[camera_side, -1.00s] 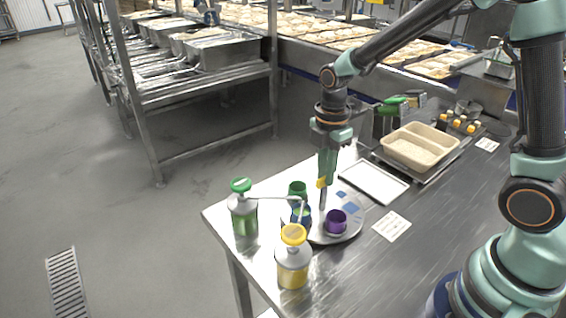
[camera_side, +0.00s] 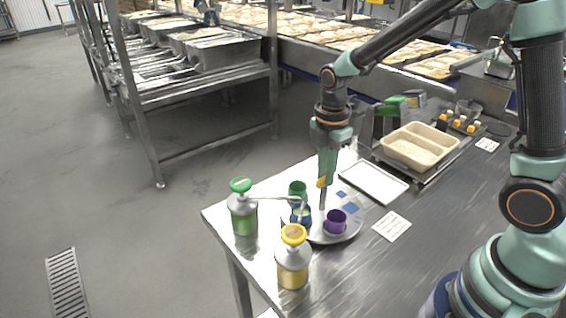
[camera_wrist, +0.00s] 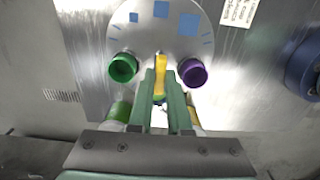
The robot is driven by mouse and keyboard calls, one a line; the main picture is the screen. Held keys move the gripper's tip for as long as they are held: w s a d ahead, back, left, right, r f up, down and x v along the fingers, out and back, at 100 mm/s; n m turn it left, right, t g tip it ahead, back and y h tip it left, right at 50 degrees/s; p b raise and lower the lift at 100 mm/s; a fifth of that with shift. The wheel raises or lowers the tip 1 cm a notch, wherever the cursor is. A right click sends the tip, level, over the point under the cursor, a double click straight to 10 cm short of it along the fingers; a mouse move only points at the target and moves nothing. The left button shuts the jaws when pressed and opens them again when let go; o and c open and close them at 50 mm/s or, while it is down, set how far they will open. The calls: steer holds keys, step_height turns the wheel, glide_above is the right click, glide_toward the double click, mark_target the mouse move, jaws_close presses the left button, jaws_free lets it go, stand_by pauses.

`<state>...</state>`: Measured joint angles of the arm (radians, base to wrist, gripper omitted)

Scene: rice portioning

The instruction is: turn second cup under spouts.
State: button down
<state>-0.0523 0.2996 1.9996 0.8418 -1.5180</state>
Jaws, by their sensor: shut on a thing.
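A round grey turntable (camera_side: 351,230) carries a green cup (camera_side: 297,189), a blue cup (camera_side: 301,214) and a purple cup (camera_side: 336,222). The blue cup stands at the spouts of the green-capped pump bottle (camera_side: 243,210) and the yellow-capped pump bottle (camera_side: 293,262). My gripper (camera_side: 322,186) points down over the turntable. In the wrist view its fingers (camera_wrist: 160,82) are shut on a yellow peg (camera_wrist: 161,64), between the green cup (camera_wrist: 122,68) and the purple cup (camera_wrist: 192,72).
A white tray (camera_side: 373,183) and a marked card (camera_side: 391,226) lie on the steel table right of the turntable. A beige two-part container (camera_side: 420,163) stands behind, near a small rack of yellow-topped items (camera_side: 457,123). The table's left edge is close to the green-capped bottle.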

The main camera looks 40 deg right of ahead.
steer(key=shift+n, duration=7.1)
steer(key=c, duration=0.9)
jaws_free()
steer(key=shift+o, duration=0.2)
step_height(320, 180, up, 12)
